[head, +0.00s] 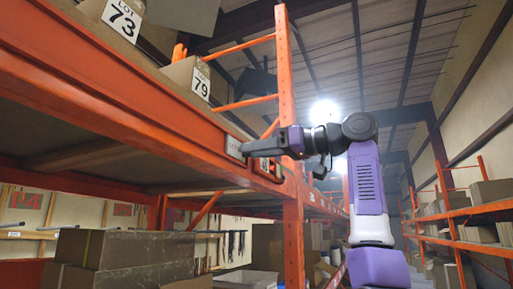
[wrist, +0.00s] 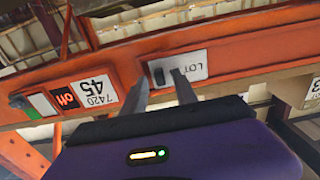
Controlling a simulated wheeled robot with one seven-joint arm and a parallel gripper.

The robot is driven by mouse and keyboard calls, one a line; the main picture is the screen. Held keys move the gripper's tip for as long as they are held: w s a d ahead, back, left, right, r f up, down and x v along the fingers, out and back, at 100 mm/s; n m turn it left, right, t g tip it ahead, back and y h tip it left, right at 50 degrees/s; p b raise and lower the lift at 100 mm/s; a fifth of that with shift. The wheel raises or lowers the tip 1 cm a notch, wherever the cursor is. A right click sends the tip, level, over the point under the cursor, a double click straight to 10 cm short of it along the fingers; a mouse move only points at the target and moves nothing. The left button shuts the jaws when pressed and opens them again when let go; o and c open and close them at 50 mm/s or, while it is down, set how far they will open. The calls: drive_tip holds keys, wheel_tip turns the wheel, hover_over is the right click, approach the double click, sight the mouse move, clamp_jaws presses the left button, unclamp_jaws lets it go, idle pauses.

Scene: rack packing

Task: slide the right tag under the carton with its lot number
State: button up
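Cartons with printed labels stand on the upper shelf in the head view: LOT 73 (head: 122,20) at the top left and LOT 79 (head: 201,84) nearer the upright. A pale tag (head: 234,148) sits on the orange beam below and right of them. In the wrist view this tag (wrist: 194,66) appears upside down and reads "LOT"; its number is not readable. A small dark piece (wrist: 158,74) is at its left end. My gripper (wrist: 160,80) is at the tag, its two fingers apart on either side of the dark piece, with a gap showing.
The orange upright (head: 285,80) stands close to my gripper. Cartons (head: 125,250) sit below; the aisle at right is open.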

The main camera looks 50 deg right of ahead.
clamp_jaws()
idle(1.4)
